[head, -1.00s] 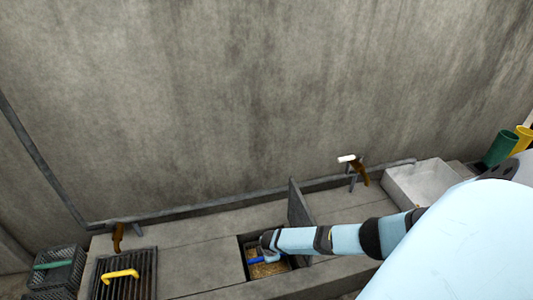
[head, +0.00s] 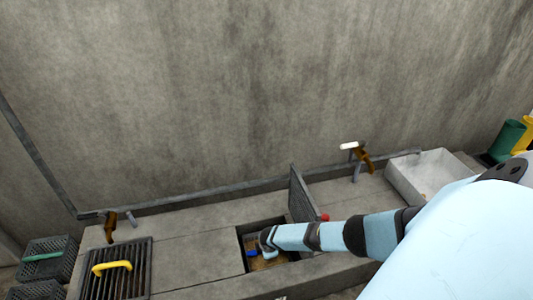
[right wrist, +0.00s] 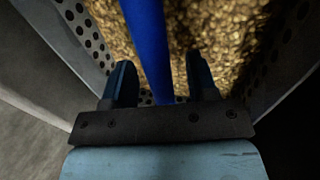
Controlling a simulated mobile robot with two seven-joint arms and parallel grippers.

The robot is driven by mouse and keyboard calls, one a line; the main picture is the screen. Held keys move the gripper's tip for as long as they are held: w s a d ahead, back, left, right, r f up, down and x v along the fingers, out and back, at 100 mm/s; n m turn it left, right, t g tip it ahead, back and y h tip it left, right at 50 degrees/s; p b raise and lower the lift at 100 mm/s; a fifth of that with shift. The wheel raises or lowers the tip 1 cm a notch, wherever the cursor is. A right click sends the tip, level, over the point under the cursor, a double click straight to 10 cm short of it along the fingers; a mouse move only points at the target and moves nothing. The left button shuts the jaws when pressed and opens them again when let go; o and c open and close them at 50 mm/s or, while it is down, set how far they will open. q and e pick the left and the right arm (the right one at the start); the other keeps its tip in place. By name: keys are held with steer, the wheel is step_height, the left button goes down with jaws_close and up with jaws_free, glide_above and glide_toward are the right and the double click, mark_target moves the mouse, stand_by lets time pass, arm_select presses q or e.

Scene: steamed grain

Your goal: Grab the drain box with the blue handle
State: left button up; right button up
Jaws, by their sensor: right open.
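The drain box sits down in the square opening of the counter, with grain inside. Its perforated wall (right wrist: 90,35) shows in the right wrist view. Its blue handle (right wrist: 148,45) runs between my right gripper's two fingers; the handle also shows in the head view (head: 251,253). My right gripper (right wrist: 160,78) is open, with one finger on each side of the handle and a gap beside it. In the head view my right gripper (head: 264,243) reaches into the opening and hides part of the box. My left gripper is not in view.
An upright grey panel (head: 301,195) stands at the opening's right edge. A grate with a yellow handle (head: 112,267) and a black crate with a green handle (head: 43,257) are at left. A white basin (head: 426,174) is at right, near a tap (head: 362,157).

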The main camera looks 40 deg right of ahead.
jaws_close()
stand_by(1.2)
steer(key=shift+r, duration=0.1)
